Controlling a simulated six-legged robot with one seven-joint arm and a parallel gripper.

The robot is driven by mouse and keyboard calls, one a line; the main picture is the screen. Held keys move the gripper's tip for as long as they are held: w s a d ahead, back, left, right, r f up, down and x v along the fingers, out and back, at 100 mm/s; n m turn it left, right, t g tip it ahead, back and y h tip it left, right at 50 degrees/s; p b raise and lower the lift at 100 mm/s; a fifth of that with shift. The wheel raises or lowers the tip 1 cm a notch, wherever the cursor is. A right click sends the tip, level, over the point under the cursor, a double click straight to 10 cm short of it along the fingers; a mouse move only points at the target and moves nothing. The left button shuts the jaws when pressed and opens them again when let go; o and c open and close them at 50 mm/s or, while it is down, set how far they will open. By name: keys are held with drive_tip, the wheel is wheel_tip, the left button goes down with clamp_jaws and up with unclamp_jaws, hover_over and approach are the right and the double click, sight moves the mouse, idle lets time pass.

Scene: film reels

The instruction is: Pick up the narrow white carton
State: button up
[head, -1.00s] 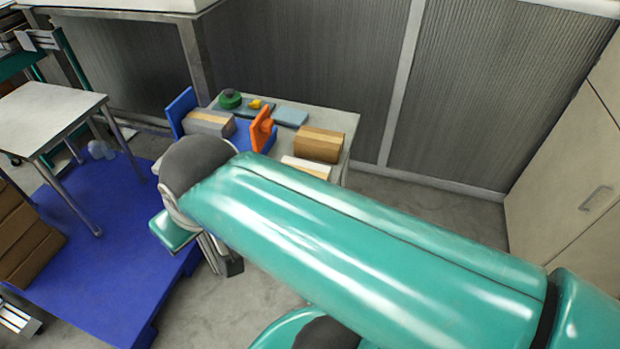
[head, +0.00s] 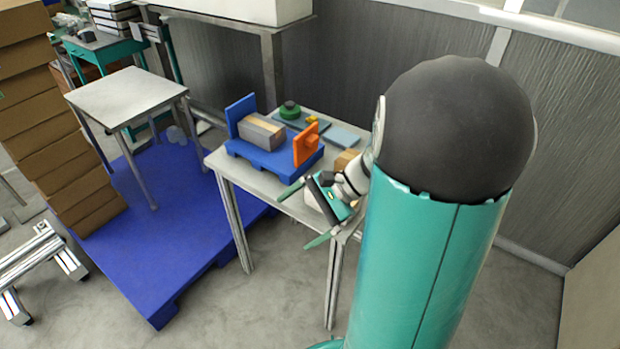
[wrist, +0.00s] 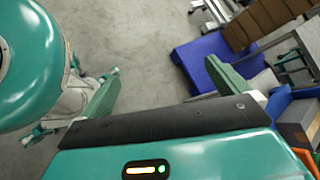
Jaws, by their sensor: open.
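A pale box (head: 309,199), likely the narrow white carton, lies at the front right of the small table in the head view, mostly hidden behind my gripper. Its full shape cannot be made out now. My gripper (head: 304,216) is open and empty, at the table's front right edge, its two green fingers spread. In the wrist view my gripper (wrist: 161,71) has bare floor between its fingers, and the white carton is not visible there.
The small table (head: 258,185) bears a blue tray (head: 262,157) with a grey-and-tan box (head: 262,132), an orange bracket (head: 306,146) and a green round item (head: 290,110). A brown box (head: 345,160) is partly hidden by my arm. A blue pallet (head: 165,245) lies left.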

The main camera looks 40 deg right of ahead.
drive_tip(key=d+f+m+t+y, duration=0.1)
drive_tip(key=d+f+m+t, duration=0.5)
drive_tip(key=d, duration=0.4)
drive_tip(key=m+t+h, duration=0.5)
drive_tip(key=m+t, duration=0.2)
drive_tip(key=m, duration=0.3)
approach(357, 203)
drive_tip(key=w, duration=0.2)
drive_tip(key=x, duration=0.8)
drive_tip(key=shift+a+r, duration=0.15)
drive_tip(key=shift+a, duration=0.2)
drive_tip(key=x, duration=0.5)
drive_tip(key=shift+a, duration=0.15)
drive_tip(key=c, duration=1.1)
drive_tip(key=shift+c, duration=0.2)
drive_tip(key=shift+r, duration=0.15)
